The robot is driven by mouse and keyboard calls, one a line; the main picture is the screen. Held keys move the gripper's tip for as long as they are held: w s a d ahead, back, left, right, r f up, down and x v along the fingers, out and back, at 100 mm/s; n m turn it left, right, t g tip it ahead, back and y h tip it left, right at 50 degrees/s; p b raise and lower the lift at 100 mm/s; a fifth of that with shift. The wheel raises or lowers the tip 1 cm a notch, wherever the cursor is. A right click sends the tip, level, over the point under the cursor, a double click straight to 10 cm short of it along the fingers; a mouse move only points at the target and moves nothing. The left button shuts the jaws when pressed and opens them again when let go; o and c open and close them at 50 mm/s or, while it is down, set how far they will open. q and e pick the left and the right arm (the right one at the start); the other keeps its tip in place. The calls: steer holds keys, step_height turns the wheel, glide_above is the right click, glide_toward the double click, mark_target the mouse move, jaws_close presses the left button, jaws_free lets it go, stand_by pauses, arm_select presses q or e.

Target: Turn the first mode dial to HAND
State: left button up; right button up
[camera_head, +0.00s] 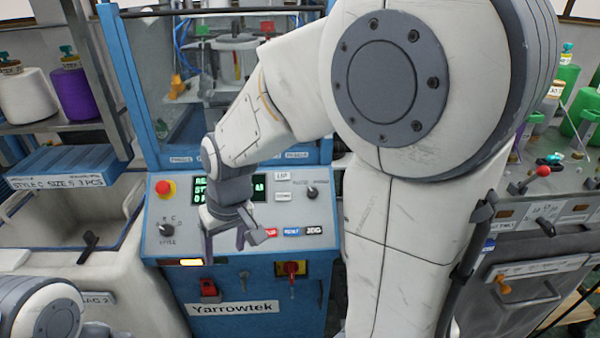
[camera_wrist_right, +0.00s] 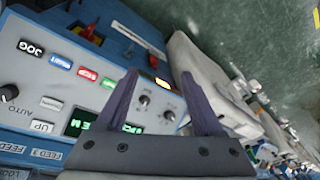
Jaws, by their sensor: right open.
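The first machine's control panel (camera_head: 330,215) is pale grey on a blue cabinet. A black dial (camera_head: 311,192) with a light pointer sits at its right; it also shows at the left edge of the right wrist view (camera_wrist_right: 8,92), with "AUTO" lettered beside it. I cannot read which mode it points to. Another black dial (camera_head: 166,230) sits at the panel's left. My right gripper (camera_head: 228,240) is open and empty over the lower middle of the panel, left of the mode dial and apart from it. Its fingers show in the right wrist view (camera_wrist_right: 158,74). My left gripper is out of view.
A red emergency button (camera_head: 165,187) is at the panel's upper left. Stop, blue reset (camera_head: 291,231) and jog (camera_head: 314,230) buttons line the lower edge. A red-and-yellow switch (camera_head: 292,268) is below. My right arm hides much of the middle. Another machine (camera_head: 540,215) stands at right.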

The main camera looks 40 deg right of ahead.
steer(key=w+d+r+m+t+h+p, duration=0.1)
steer(key=w+d+m, duration=0.15)
steer(key=d, duration=0.45)
steer(key=w+d+r+m+p, duration=0.1)
steer(key=w+d+r+m, duration=0.1)
steer(key=w+d, duration=0.3)
steer(key=m+t+h+p, duration=0.1)
steer(key=m+h+p, duration=0.1)
steer(key=m, duration=0.2)
glide_toward(314, 191)
arm_select(q)
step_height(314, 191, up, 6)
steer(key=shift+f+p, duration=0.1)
steer(key=shift+p, duration=0.25)
arm_select(e)
steer(key=shift+n, duration=0.25)
steer(key=x, duration=0.9)
steer(key=shift+w+r, duration=0.1)
steer(key=shift+w, duration=0.1)
